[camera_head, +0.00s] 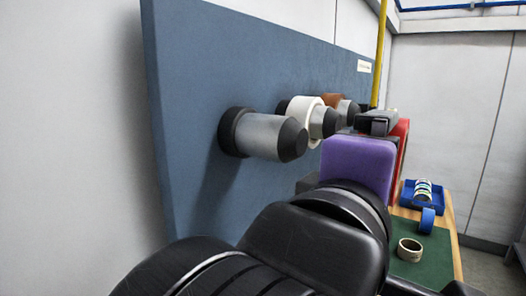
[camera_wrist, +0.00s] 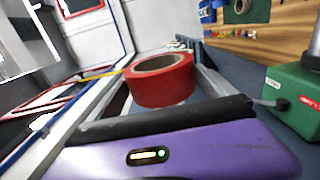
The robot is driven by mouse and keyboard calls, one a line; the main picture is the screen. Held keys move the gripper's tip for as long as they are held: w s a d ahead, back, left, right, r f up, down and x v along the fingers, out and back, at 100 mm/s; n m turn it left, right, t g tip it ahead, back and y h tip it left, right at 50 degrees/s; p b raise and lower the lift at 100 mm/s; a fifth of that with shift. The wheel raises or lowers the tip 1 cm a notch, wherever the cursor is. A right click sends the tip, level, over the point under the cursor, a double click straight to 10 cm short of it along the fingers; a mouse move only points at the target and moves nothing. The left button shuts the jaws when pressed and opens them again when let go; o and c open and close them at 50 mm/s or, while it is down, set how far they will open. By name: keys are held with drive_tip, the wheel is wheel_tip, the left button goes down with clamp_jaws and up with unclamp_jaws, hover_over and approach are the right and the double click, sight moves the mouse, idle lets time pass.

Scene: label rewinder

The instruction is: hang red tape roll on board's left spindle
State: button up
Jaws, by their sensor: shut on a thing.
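The blue board (camera_head: 270,60) carries a left spindle (camera_head: 265,136), grey with a black tip and black base, and it is bare. My gripper (camera_head: 380,123), with a purple body, is right of this spindle and apart from it in the head view. It is shut on the red tape roll (camera_head: 403,128), which is mostly hidden behind the gripper there. In the wrist view the red roll (camera_wrist: 162,85) shows beyond the purple body, with its beige core and open hole visible. The finger contact is not clearly seen.
The middle spindle holds a white roll (camera_head: 302,112) and the far one a brown roll (camera_head: 331,99). A beige roll (camera_head: 409,249) lies on a green mat (camera_head: 432,266). A yellow pole (camera_head: 380,60) rises behind.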

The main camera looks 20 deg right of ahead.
sight(249, 140)
drive_tip(key=shift+w+a+r, duration=0.1)
drive_tip(key=shift+a+r, duration=0.25)
drive_tip(key=shift+a, duration=0.25)
drive_tip(key=shift+w+a+b, duration=0.6)
drive_tip(key=shift+w+a, duration=0.45)
drive_tip(key=shift+w, duration=0.45)
drive_tip(key=shift+w+a+b, duration=0.65)
drive_tip(key=shift+w+a, duration=0.45)
drive_tip(key=shift+w, duration=0.35)
drive_tip(key=shift+w+a+b, duration=0.6)
drive_tip(key=shift+w+a, duration=0.45)
drive_tip(key=shift+w, duration=0.45)
drive_tip(key=shift+w+a+p, duration=0.5)
drive_tip(key=shift+w+a, duration=0.15)
drive_tip(key=shift+w, duration=0.2)
drive_tip(key=shift+w+a+p, duration=0.5)
drive_tip(key=shift+w+a, duration=0.1)
drive_tip(key=shift+w, duration=0.3)
drive_tip(key=shift+w+a+p, duration=0.5)
drive_tip(key=shift+w+a, duration=0.15)
drive_tip(key=shift+w, duration=0.2)
drive_tip(key=o, duration=1.3)
drive_tip(key=shift+p+v, duration=0.8)
drive_tip(key=shift+v, duration=2.7)
drive_tip(key=shift+f, duration=0.1)
